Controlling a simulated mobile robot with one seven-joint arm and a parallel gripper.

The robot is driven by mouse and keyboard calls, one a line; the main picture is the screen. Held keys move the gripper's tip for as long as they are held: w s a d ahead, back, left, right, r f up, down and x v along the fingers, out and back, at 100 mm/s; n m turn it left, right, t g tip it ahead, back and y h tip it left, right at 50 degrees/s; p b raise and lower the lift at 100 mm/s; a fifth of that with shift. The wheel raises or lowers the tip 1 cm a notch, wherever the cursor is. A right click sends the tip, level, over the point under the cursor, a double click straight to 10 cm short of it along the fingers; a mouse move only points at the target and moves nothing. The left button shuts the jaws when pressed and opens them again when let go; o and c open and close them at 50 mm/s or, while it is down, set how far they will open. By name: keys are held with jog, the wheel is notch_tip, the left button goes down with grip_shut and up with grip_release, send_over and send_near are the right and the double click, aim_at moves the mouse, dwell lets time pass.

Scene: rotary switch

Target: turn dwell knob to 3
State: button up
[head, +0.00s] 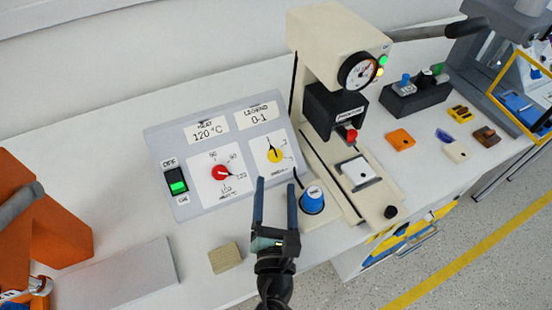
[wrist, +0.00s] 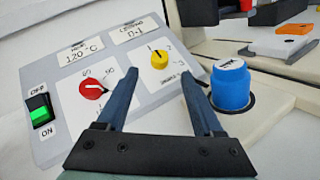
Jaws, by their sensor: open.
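The yellow knob (head: 275,156), which I take as the dwell knob, sits on a white dial plate on the right of the sloped grey panel (head: 160,150). Its pointer aims roughly up; the numbers around it are too small to read surely. It also shows in the wrist view (wrist: 159,60), beyond and between my fingertips. My gripper (head: 275,182) is open and empty, in front of the knob and apart from it. It also shows in the wrist view (wrist: 160,82), where the left finger hides part of the panel.
A red knob (head: 219,173) and a green-lit switch (head: 177,186) are on the same panel, to the left. A blue button (head: 313,200) stands close right of my gripper. A cream press (head: 330,40) rises behind it. A wooden block (head: 225,258) lies in front.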

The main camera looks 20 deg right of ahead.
aim_at(276, 159)
jog(key=x, duration=0.7)
jog(key=shift+w, duration=0.1)
grip_shut()
